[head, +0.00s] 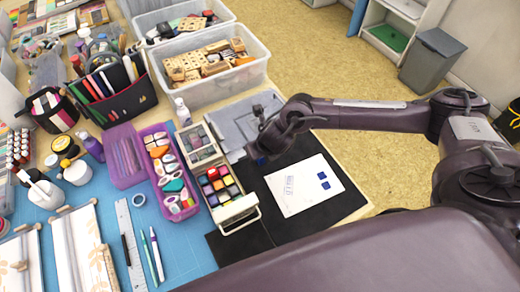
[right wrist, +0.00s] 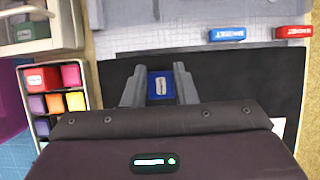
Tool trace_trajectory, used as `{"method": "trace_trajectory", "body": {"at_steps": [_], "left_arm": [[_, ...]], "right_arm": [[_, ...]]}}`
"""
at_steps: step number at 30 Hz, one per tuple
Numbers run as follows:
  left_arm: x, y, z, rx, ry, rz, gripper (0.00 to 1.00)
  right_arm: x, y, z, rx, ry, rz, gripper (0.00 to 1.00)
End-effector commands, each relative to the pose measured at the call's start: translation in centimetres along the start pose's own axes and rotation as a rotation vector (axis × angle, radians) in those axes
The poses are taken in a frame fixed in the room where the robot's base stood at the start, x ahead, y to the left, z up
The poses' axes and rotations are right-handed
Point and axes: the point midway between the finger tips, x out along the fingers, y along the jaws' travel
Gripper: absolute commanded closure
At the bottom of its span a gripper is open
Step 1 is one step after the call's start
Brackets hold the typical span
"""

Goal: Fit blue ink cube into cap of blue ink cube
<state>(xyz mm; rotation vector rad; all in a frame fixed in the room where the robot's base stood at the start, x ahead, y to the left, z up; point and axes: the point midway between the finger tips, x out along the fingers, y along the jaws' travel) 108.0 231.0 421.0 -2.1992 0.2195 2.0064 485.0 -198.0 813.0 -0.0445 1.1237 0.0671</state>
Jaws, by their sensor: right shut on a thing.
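My right gripper (head: 257,153) is over the dark mat, right of the ink-cube tray. It is shut on a blue ink cube, whose blue body with a pale label (right wrist: 161,85) shows between the fingers in the right wrist view. The cube's underside is hidden there. My left gripper is not in view.
The tray of coloured ink cubes (head: 238,211) stands left of my gripper, with a purple case (head: 188,205) beyond it. A red lettered block (right wrist: 293,32) lies near the blue one. The black mat (head: 226,248) has bare room around the paper.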

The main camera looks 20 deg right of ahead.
Motion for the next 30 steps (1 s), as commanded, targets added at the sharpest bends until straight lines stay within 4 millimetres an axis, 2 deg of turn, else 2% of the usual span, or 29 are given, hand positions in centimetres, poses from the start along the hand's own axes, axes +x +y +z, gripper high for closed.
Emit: {"method": "trace_trajectory", "body": {"at_steps": [10, 11, 16, 25, 30], "left_arm": [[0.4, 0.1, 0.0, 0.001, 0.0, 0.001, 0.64], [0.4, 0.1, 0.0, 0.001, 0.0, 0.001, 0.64], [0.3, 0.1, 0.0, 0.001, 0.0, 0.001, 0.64], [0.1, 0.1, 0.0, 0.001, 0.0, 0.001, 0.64], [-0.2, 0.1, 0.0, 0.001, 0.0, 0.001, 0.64]], "right_arm": [[0.4, 0.0, -0.2, 0.0, 0.0, 0.001, 0.91], [0.4, 0.0, -0.2, 0.0, 0.0, 0.001, 0.73], [0.3, 0.0, -0.1, 0.0, 0.0, 0.001, 0.53], [0.1, 0.0, 0.0, 0.0, -0.001, 0.001, 0.53], [-1.8, 0.1, 0.1, -0.001, -0.001, 0.003, 0.53]]}}
